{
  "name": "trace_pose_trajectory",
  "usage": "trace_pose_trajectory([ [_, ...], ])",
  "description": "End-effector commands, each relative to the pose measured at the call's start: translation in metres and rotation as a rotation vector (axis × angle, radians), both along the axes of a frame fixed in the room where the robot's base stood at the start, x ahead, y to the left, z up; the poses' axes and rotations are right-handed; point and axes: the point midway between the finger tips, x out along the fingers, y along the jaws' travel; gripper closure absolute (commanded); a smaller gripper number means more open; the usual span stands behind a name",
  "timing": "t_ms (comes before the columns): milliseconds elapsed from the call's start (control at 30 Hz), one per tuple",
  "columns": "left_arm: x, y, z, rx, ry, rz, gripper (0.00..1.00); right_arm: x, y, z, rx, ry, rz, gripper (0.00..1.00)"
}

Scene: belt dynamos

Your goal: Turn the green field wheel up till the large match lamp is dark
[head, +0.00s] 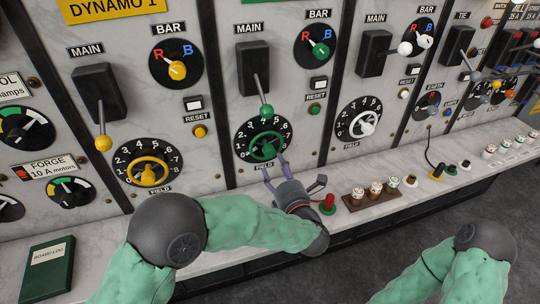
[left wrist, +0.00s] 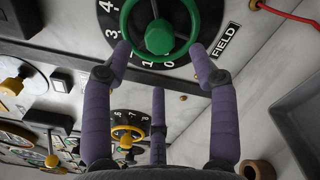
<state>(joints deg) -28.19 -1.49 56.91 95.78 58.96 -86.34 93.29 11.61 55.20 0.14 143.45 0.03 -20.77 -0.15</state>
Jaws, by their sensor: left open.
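The green field wheel (head: 265,146) sits on a black numbered dial in the second panel, below a green-knobbed MAIN lever. It also shows in the left wrist view (left wrist: 160,42), with its ring and hub at the top. My left gripper (head: 274,168) is open just below the wheel. In the left wrist view, the gripper (left wrist: 161,50) has two purple fingertips at either side of the wheel's lower rim, and a third finger lower down. I cannot tell whether they touch the rim. I cannot make out which lamp is the large match lamp. My right gripper is out of view.
A yellow field wheel (head: 150,172) is on the left panel and a white one (head: 364,123) on the right. A red-topped plug (head: 328,204) and a brown block (head: 370,197) of small pieces stand on the ledge. A green log book (head: 48,268) lies at left.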

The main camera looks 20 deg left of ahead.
Motion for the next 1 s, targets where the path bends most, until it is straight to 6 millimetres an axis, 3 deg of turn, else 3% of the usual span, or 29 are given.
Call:
trace_pose_trajectory([
  [200,0.032,0.023,-0.002,-0.001,0.0,0.004,0.41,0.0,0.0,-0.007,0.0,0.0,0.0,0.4],
  [400,0.052,0.036,-0.001,0.0,0.001,0.002,0.41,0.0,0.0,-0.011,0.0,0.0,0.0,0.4],
  [833,0.058,0.04,0.0,0.0,-0.001,-0.001,0.41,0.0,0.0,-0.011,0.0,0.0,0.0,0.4],
  [1000,0.058,0.039,0.0,0.0,0.0,0.0,0.89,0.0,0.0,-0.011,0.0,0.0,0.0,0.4],
])
